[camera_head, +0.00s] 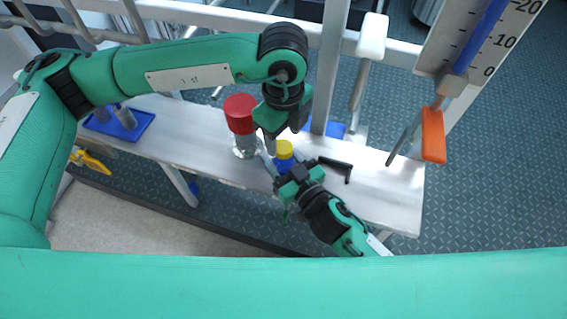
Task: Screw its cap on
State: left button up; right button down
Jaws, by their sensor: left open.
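A small blue vessel (284,164) with a yellow cap (284,149) on its top is at the middle of the white bench (185,137). My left gripper (269,145) points down just left of and above the yellow cap, open with nothing visible between its fingers. My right gripper (284,161) comes from the lower right, with its fingers at the sides of the blue vessel. Whether they press on it cannot be told. The lower part of the vessel is hidden by my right gripper.
A metal vessel (246,147) with a large red top (240,112) stands close left of my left gripper. A black handle-like part (337,164) lies to the right. A blue tray (127,124) is at the left end. The bench's right end is bare.

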aim_at(283, 146)
pick_arm(q)
jog(key=shift+f, duration=1.6)
